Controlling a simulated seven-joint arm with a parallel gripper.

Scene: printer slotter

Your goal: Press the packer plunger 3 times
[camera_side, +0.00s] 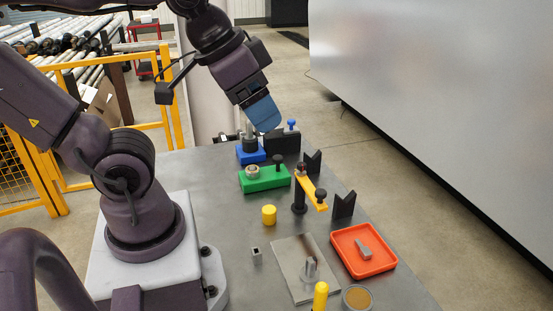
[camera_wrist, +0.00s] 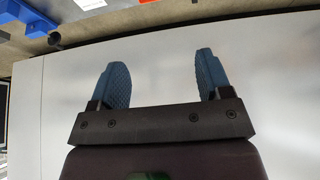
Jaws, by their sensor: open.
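No part is plainly marked as the packer plunger. In the side view, a blue base (camera_side: 250,153) carries a dark cylinder (camera_side: 250,144) with a thin grey stem above it. Beside it on the right is a black block (camera_side: 283,144) with a blue knob (camera_side: 292,124) standing up at its far edge. A green block (camera_side: 264,178) in front carries a grey round piece and a black knob. My gripper (camera_side: 265,112) is above the blue base and black block, apart from both. In the wrist view my gripper (camera_wrist: 161,60) has blue fingers spread, nothing between them.
A black post holds a yellow arm (camera_side: 312,188); black notched blocks (camera_side: 343,205) stand nearby. A yellow cylinder (camera_side: 269,215), a grey plate (camera_side: 288,258), an orange tray (camera_side: 381,265) with a grey wedge, and a round brown-filled dish (camera_side: 357,298) lie nearer. The table's left middle is clear.

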